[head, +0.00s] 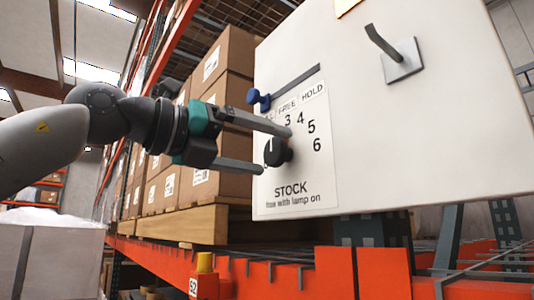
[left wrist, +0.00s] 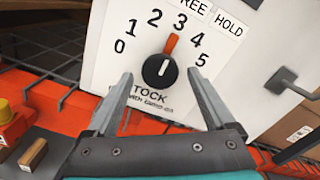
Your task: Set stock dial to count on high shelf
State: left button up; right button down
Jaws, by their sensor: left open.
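The stock dial is a black round knob (head: 277,152) on a white numbered plate marked STOCK (head: 318,180). In the left wrist view the knob (left wrist: 160,70) has a white line, and an orange-red pointer (left wrist: 171,43) above it points toward 3. Numbers 0 to 5 show around it there. My left gripper (head: 276,149) is open at the dial. In the left wrist view its fingertips (left wrist: 159,78) stand on either side of the knob, with gaps showing. The knob is partly behind the fingers in the head view. My right gripper is not in view.
A blue knob (head: 258,98) sits at the left end of a dark slot above the FREE and HOLD labels. A metal lever (head: 385,45) sticks out of the white panel (head: 440,130). Cartons (head: 225,70) stand left of the panel. An orange shelf beam (head: 270,270) runs below.

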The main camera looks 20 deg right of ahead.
pick_arm(q)
jog(key=b+v, duration=0.3)
jog(key=v, duration=1.1)
